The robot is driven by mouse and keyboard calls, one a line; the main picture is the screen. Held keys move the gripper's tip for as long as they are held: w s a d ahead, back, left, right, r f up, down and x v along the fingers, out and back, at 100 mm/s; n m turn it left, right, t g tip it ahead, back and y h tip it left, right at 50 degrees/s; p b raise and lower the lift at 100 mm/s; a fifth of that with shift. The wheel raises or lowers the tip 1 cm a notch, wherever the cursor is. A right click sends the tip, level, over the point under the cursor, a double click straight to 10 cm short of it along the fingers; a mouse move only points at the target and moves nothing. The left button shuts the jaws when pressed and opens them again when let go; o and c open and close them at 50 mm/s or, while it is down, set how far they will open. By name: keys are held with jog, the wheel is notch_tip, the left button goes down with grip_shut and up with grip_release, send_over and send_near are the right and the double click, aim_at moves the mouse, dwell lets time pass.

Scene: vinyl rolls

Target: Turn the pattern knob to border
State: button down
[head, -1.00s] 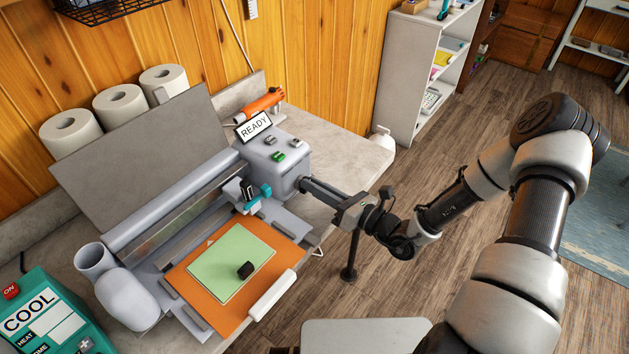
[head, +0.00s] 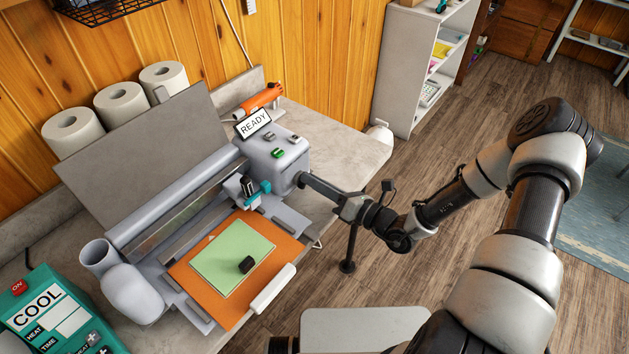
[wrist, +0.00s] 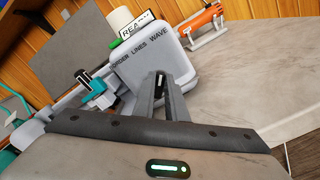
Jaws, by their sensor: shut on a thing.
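The grey cutting machine's right-end housing (head: 276,150) carries a READY sign (head: 253,123). In the wrist view its side panel (wrist: 172,50) bears the words BORDER, LINES and WAVE in a row. My gripper (head: 299,180) reaches that side from the right. In the wrist view my gripper (wrist: 160,78) is shut on the pattern knob, below the words. The fingers cover most of the knob, and only a small dark and pale bit shows between them. I cannot tell which word the knob points at.
An orange mat (head: 204,297) with a green sheet (head: 222,255) and a small black block (head: 246,265) lies at the machine's front. A teal COOL machine (head: 55,325) stands at lower left. Paper rolls (head: 120,104) stand behind.

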jog(key=c, duration=1.8)
grip_release()
jog(key=v, duration=1.7)
jog(key=shift+d, duration=0.2)
jog(key=shift+s, duration=0.15)
